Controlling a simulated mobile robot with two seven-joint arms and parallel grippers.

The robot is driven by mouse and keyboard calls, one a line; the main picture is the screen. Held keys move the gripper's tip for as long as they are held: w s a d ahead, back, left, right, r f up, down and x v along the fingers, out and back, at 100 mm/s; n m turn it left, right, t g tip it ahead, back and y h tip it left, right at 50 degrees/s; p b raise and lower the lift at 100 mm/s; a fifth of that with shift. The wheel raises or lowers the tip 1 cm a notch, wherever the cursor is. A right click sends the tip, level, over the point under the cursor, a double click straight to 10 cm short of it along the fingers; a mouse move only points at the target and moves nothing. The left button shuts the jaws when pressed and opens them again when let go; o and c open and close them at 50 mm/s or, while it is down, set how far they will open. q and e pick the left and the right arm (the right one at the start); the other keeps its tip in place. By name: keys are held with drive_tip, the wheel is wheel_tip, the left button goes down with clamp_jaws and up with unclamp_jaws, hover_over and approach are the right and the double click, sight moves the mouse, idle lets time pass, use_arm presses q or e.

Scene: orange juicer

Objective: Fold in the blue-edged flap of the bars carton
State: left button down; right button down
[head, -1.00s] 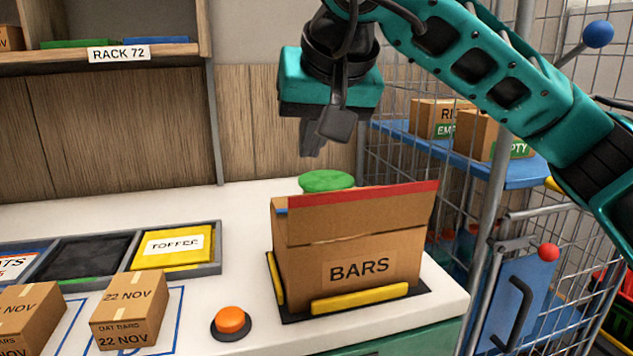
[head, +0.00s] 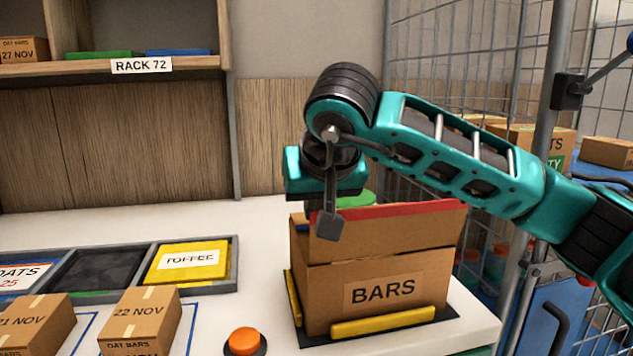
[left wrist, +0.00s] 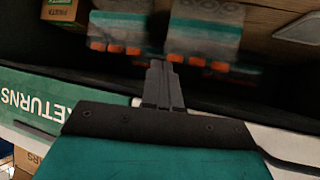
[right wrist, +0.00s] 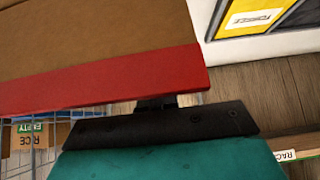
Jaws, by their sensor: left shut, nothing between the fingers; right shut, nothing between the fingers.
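The bars carton (head: 395,285) stands upright on the counter, its top partly open. Its red-edged flap (head: 400,225) stands up at the front and fills much of the right wrist view (right wrist: 100,82). My right gripper (right wrist: 163,103) is shut and empty, low at the carton's left end. The red-edged flap partly covers its fingers. My left gripper (left wrist: 162,85) is shut and empty, away from the carton and outside the head view.
Yellow guides (head: 383,321) border the carton's base. An orange button (head: 244,341), date-marked boxes (head: 140,320) and a toffee tray (head: 190,263) are to the left. A wire cage stands at right.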

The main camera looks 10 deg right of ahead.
drive_tip(key=shift+s+f, duration=0.1)
drive_tip(key=shift+f, duration=0.45)
